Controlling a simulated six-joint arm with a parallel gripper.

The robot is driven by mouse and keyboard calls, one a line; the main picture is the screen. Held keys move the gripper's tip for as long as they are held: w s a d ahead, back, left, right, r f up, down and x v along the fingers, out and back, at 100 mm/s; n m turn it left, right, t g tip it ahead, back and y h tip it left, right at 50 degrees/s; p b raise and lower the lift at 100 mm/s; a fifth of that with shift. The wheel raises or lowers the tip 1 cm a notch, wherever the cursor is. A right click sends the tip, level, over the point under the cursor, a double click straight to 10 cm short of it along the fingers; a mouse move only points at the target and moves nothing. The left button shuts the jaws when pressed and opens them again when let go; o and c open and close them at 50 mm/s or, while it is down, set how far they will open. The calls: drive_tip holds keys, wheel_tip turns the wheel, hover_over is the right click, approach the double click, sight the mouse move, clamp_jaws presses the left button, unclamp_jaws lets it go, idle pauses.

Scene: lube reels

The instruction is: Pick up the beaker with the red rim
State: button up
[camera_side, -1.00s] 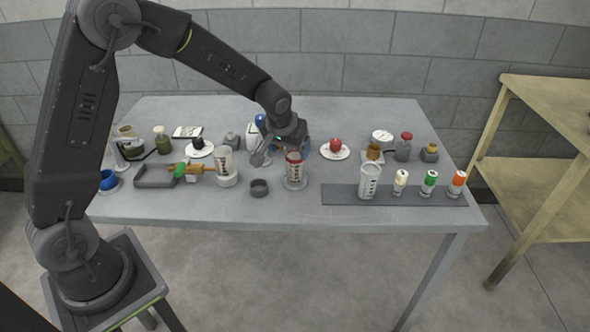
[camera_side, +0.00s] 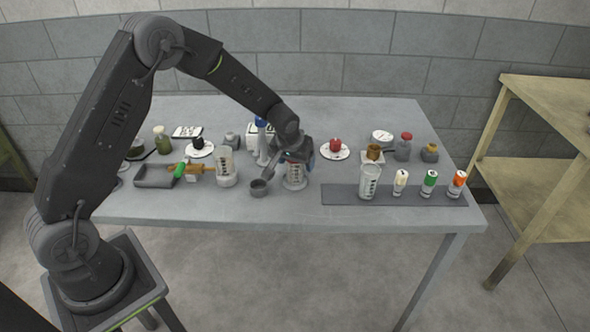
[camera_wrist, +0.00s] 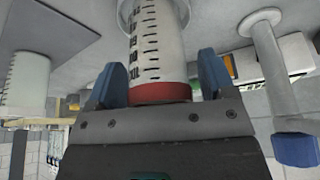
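The beaker with the red rim (camera_wrist: 160,92) stands between the two blue-tipped fingers of my gripper (camera_wrist: 160,78) in the wrist view. It is whitish, with dark scale marks and a red band at its rim. The fingers are apart, one on each side near the rim, with narrow gaps showing. In the side view, my gripper (camera_side: 296,158) is right over the beaker (camera_side: 294,178), whose lower part shows on a pale round base on the table. Its red rim is hidden there behind the gripper.
A white post with a blue top (camera_wrist: 275,85) stands close beside the gripper. A plate with a red item (camera_side: 335,148) is to the right. The table's front middle is clear.

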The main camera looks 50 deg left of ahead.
drive_tip(key=c, duration=1)
drive_tip(key=shift+o, duration=0.2)
